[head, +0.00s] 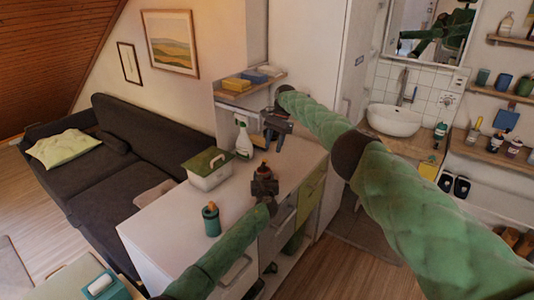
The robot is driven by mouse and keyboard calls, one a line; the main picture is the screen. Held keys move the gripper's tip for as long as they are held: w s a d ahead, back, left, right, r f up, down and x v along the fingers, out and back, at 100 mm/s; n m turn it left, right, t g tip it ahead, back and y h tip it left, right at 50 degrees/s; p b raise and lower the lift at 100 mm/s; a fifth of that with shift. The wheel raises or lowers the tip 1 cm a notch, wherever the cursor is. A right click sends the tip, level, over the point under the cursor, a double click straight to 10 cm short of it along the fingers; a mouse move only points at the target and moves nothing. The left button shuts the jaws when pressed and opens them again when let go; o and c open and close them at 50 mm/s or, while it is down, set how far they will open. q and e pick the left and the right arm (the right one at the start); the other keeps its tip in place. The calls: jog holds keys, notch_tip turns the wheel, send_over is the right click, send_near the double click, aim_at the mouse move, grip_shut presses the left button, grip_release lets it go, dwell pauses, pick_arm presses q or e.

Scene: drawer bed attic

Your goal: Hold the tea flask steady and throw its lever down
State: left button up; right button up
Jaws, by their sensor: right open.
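A small dark flask with an orange-red top (263,169), which looks like the tea flask, stands on the white counter (160,222). My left gripper (264,184) is right at it from the near side and hides its lower part. I cannot tell whether the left fingers are closed on it. My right gripper (276,133) is open and empty, above the counter's far end, behind and slightly right of the flask, apart from it. The lever is too small to make out.
A teal bottle with an orange top (211,220) stands at the counter's near side. A white box with a green lid (208,170) and a spray bottle (244,142) stand behind. A shelf (250,88) hangs above. Free counter lies between bottle and flask.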

jog(key=d, duration=0.2)
jog(key=t+h, duration=0.3)
send_near(265, 160)
notch_tip(265, 160, down, 10)
jog(key=shift+w+d+f, duration=0.1)
jog(key=shift+w, duration=0.05)
dwell(0.8)
grip_shut()
